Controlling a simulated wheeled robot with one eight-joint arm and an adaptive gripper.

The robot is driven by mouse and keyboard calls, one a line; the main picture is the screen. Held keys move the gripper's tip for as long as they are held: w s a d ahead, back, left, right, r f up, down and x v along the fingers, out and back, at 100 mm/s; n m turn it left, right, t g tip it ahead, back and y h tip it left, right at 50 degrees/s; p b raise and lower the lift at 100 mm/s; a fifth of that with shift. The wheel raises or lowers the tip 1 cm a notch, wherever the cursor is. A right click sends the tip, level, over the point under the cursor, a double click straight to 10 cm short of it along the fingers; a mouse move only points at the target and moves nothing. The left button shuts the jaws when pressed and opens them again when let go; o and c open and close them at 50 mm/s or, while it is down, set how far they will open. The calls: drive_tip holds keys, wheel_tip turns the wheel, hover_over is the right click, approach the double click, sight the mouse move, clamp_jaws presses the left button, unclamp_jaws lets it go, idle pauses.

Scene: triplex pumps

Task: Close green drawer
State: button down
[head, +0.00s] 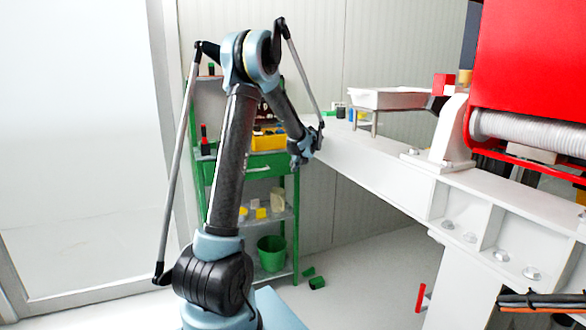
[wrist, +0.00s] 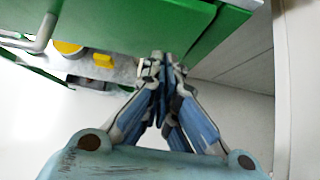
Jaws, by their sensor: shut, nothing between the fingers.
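The green drawer (head: 230,175) is in a green-framed shelf unit behind my arm in the head view. Its front has a pale bar handle (head: 258,169). I cannot tell how far out it stands. In the wrist view the green drawer (wrist: 120,25) fills the top, with the handle (wrist: 42,34) at the left. My gripper (wrist: 160,56) is shut and empty, with its fingertips at the green panel's lower edge in that view; contact is unclear. In the head view my gripper (head: 300,155) is at the drawer's right end.
A yellow bin (head: 268,140) is above the drawer. Yellow blocks (head: 260,213) lie on the shelf below, and a green bucket (head: 272,254) stands lower. Green pieces (head: 317,283) lie on the floor. A white beam (head: 385,180) runs close to my gripper's right.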

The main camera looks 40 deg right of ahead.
drive_tip(key=s+f+v, duration=0.1)
drive_tip(key=v, duration=1)
drive_tip(key=shift+s, duration=0.45)
drive_tip(key=s+a+n+g+y, duration=0.25)
drive_tip(key=a+n, duration=1.55)
drive_tip(key=a, duration=2.1)
drive_tip(key=s+a+f+n+g, duration=0.2)
drive_tip(key=s+a+f+n, duration=0.4)
drive_tip(key=s+a+n, duration=0.2)
drive_tip(key=s+a+f+n+g, duration=0.2)
drive_tip(key=s+a+f+n, duration=0.3)
drive_tip(key=s+a+n, duration=0.4)
drive_tip(key=s+n, duration=0.3)
drive_tip(key=s, duration=0.1)
drive_tip(key=shift+a+f+n, duration=0.25)
drive_tip(key=shift+f+n, duration=0.15)
